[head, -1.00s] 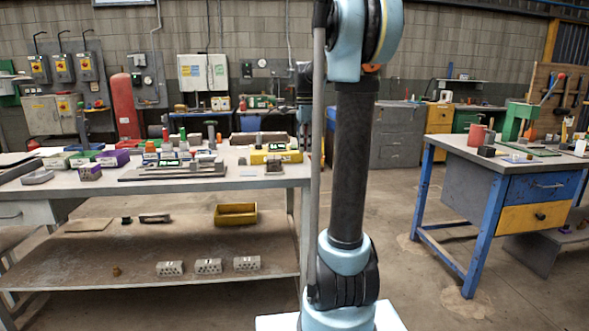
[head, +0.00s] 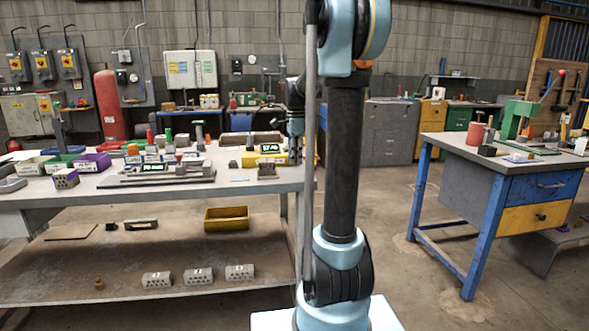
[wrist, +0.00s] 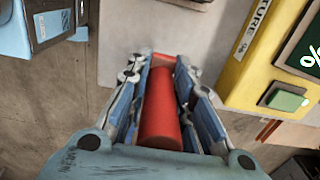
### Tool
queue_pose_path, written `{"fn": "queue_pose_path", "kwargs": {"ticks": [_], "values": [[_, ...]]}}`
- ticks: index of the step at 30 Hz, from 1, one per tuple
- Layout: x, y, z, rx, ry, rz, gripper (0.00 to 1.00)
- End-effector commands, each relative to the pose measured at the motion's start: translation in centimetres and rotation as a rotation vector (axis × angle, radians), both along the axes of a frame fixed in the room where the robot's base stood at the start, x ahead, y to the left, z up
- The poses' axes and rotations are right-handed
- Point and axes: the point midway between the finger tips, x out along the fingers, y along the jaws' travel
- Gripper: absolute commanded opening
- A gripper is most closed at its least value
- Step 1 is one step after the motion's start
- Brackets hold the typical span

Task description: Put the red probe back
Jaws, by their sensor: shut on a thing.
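The red probe (wrist: 160,112) is a smooth red cylinder, held between the two fingers of my gripper (wrist: 165,85) in the wrist view. Its rounded near end faces the camera; its far end shows past the fingers over a pale surface. A yellow moisture meter (wrist: 248,65) with a green button and a dark display is to the right of the fingers, apart from them. In the head view the yellow meter (head: 252,160) stands near the right end of the bench (head: 225,186). My gripper is small there, beside the meter, and the probe cannot be made out.
Coloured bins (head: 95,161) and several small upright tools crowd the bench's left and middle. A yellow bin (head: 227,218) and hollow bricks (head: 198,276) are on the lower shelf. A blue-legged workbench (head: 480,170) stands right, with open floor between.

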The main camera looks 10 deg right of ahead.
Motion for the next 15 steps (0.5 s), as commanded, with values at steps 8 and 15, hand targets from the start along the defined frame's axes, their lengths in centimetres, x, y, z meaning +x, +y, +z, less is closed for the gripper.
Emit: {"fn": "queue_pose_path", "kwargs": {"ticks": [8,15], "values": [[0.0,0.0,-3.1,0.000,0.000,0.000,0.02],[0.0,0.0,-4.1,0.000,0.000,0.000,0.02]]}}
